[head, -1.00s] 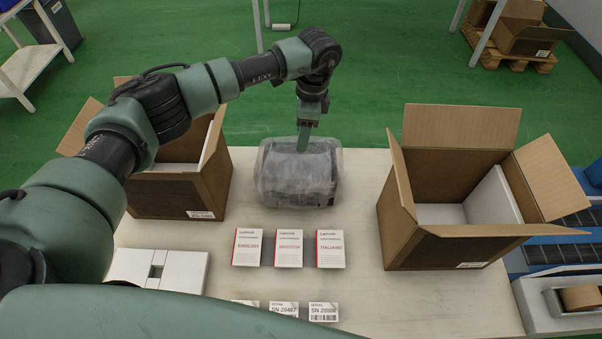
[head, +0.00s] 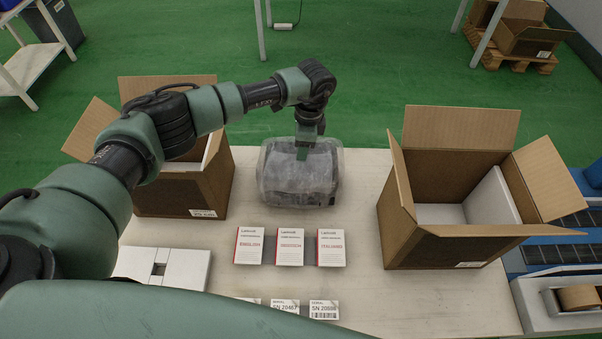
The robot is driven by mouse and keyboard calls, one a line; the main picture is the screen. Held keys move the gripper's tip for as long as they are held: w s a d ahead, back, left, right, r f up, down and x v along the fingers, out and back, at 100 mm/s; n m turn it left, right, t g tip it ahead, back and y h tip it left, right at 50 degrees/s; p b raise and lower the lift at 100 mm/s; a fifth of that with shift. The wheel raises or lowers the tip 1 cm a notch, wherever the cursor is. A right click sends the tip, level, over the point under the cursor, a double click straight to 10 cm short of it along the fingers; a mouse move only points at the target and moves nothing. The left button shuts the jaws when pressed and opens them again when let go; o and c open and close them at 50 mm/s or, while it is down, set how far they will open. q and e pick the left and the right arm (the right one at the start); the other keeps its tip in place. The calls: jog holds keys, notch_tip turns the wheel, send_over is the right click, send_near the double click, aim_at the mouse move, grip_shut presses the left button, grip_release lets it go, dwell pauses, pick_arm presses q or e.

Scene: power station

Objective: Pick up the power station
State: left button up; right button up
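The power station (head: 300,185) is a dark, boxy unit wrapped in clear, cloudy plastic. It sits upright on the table near the back edge, between two cardboard boxes. My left gripper (head: 303,154) points down at the top of the power station. Its fingertips overlap the upper part of the wrapped unit in the head view; I cannot tell whether they touch it. The fingers are seen edge-on, so whether they are open or shut is unclear. My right gripper is not in view.
An open cardboard box (head: 425,225) with a white insert stands on the right. Another open box (head: 205,190) stands on the left, partly behind my arm. Several booklets (head: 290,247) and serial labels (head: 323,310) lie in front. White pieces (head: 185,268) lie front left.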

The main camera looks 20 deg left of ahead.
pick_arm(q)
jog(key=shift+f, duration=0.2)
dwell(0.4)
grip_shut()
dwell(1.2)
jog(key=shift+w+r, duration=0.15)
jog(key=shift+r, duration=0.05)
